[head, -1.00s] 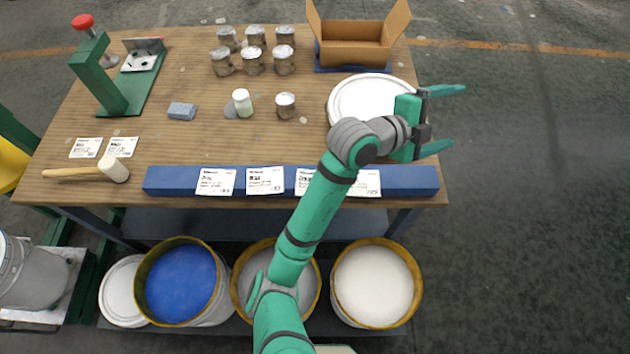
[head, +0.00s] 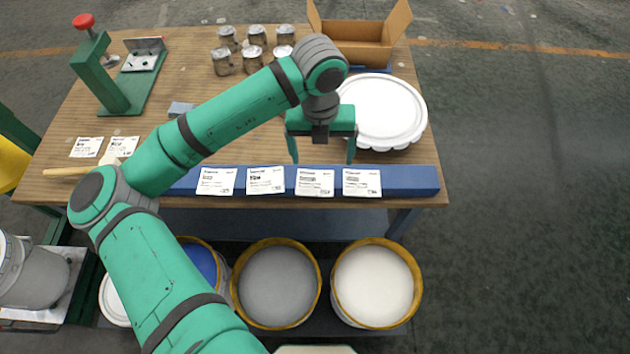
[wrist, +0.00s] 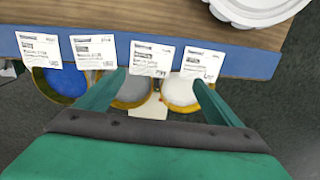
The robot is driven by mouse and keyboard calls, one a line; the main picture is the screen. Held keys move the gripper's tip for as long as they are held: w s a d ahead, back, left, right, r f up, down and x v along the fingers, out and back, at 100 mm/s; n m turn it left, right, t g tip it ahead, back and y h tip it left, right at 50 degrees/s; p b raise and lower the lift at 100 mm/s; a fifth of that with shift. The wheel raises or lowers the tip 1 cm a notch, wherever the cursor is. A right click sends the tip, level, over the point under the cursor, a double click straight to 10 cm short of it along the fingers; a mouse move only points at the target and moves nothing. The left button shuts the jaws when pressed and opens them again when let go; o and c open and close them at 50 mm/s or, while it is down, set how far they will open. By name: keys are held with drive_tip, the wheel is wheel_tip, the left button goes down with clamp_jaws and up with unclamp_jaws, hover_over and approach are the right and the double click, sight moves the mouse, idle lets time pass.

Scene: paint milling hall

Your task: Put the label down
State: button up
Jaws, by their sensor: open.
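My gripper (head: 322,160) is open and points down over the front of the table, with nothing held between its fingers. It also shows in the wrist view (wrist: 159,78), where its fingertips are on either side of the third label from the left (wrist: 151,58). That label (head: 314,183) lies on the blue rail (head: 410,181) along the table's front edge. Other labels lie in the same row: the far-left one (head: 216,181), the second (head: 265,180) and the far-right one (head: 361,183). Two more labels (head: 87,147) lie at the table's left.
A white lid (head: 385,112) lies right of my gripper. Several small cans (head: 255,58) and an open cardboard box (head: 360,52) stand behind. A mallet (head: 65,172) and green press (head: 110,85) are at left. Paint buckets (head: 375,285) stand below the front edge.

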drive_tip(key=a, duration=0.1)
hover_over(315, 183)
wheel_tip(315, 183, down, 5)
drive_tip(key=shift+s+d+f, duration=0.1)
drive_tip(key=shift+s+d, duration=0.05)
drive_tip(key=shift+w+f, duration=0.2)
drive_tip(key=shift+f, duration=2.55)
drive_tip(key=c, duration=0.9)
